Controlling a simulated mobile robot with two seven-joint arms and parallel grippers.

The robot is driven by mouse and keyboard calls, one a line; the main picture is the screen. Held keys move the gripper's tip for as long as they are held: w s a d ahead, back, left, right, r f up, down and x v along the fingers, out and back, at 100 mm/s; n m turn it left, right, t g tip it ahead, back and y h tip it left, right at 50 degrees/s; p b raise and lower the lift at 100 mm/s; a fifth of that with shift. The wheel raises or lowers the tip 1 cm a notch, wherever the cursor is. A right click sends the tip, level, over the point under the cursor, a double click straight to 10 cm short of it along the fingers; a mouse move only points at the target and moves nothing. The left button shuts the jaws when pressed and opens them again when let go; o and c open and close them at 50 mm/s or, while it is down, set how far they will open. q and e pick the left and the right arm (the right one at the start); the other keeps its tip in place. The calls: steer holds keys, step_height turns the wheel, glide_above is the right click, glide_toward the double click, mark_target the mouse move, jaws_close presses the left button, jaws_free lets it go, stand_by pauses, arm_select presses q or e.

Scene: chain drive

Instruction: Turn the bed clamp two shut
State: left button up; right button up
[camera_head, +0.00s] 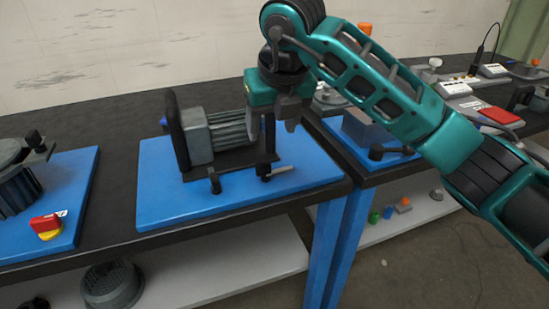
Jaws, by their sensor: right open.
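A grey finned motor (218,136) lies on a dark bed plate (240,158) on the blue mat (170,205). Two small dark clamps stand at the plate's front edge: a left clamp (214,183) with a black knob, and a right clamp (264,170) with a pale lever (281,172) pointing right. No marking shows which of them is bed clamp two. My right gripper (272,133) points down at the motor's right end, above the right clamp, apart from its lever. Its jaws are open, with nothing visibly held. My left gripper is out of view.
A black wheel (176,130) stands upright at the motor's left end. A red and yellow switch (46,226) sits on another blue mat at left. A second bench at right carries a grey block (365,128) and a red box (502,116).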

mark_target(264, 164)
steer(key=x, duration=1.2)
steer(key=shift+s+a+f, duration=0.1)
steer(key=shift+a+f, duration=0.05)
steer(key=shift+f, duration=0.05)
steer(key=shift+c, duration=0.2)
steer(key=c, duration=1)
